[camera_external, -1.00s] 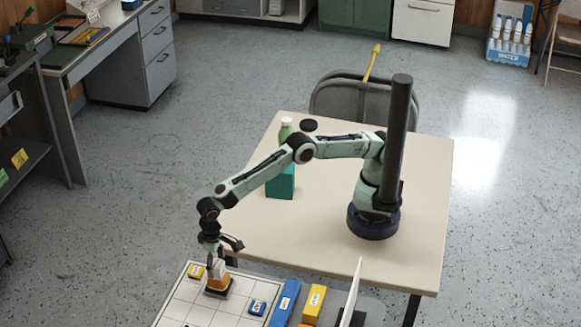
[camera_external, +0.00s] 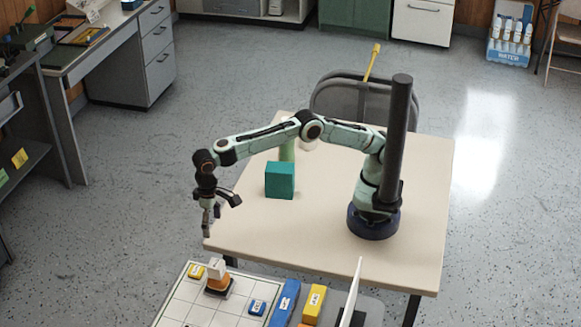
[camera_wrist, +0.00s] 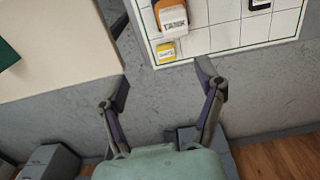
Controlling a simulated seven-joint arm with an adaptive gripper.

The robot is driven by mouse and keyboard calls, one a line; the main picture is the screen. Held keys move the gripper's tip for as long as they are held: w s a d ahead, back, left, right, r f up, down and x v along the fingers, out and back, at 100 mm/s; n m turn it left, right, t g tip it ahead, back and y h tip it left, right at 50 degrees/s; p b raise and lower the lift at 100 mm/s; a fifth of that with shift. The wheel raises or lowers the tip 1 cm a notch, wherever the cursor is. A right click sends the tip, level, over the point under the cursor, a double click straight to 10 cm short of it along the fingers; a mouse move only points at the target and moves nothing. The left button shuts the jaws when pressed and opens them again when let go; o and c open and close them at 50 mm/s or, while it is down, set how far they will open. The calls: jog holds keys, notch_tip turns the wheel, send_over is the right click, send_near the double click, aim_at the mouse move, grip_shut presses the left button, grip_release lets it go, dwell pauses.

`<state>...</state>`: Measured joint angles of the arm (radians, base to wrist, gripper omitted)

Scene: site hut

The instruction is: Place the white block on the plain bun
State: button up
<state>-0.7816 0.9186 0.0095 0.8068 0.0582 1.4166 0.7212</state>
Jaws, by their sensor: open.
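My gripper (camera_external: 211,222) is open and empty, above and apart from the stack. In the wrist view its spread fingers (camera_wrist: 162,82) have only floor between them.
A teal box (camera_external: 280,180) and green bottle (camera_external: 287,150) stand on my table.

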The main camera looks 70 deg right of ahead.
jog(key=s+d+r, duration=0.3)
jog(key=d+r, duration=0.2)
jog(key=d, duration=0.7)
jog(key=s+d+r, duration=0.2)
jog(key=d+r, duration=0.3)
jog(key=d, duration=0.6)
jog(key=s+d+f, duration=0.3)
jog(key=s+d, duration=0.3)
jog(key=s, duration=0.3)
jog(key=s+d+f+n, duration=0.1)
jog(key=s+d+f, duration=0.2)
jog(key=s+d, duration=0.3)
jog(key=s, duration=0.4)
jog(key=shift+s+f+y, duration=0.15)
jog(key=shift+s+y, duration=0.05)
jog(key=shift+y, duration=0.2)
